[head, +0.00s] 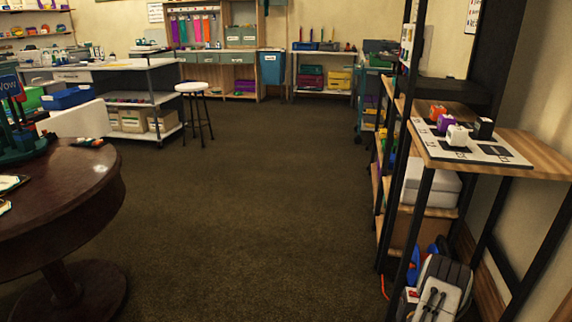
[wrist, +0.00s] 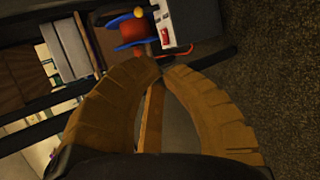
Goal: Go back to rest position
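My gripper (wrist: 161,68) shows only in the wrist view. Its two tan, ribbed fingers curve inward and their tips meet, or nearly meet, at the middle of the picture. I see nothing held between them; a strip of wood and dark surfaces show through the gap behind the tips. The wrist view is tilted, with shelving on the left and dark carpet (wrist: 270,75) on the right. My arm and gripper are not visible in the head view.
On the right, a wooden shelf unit (head: 545,157) bears a white board (head: 505,156) with small coloured cubes. A round dark table (head: 75,185) is at left, a white stool (head: 193,87) farther back. The middle carpet (head: 250,190) is clear.

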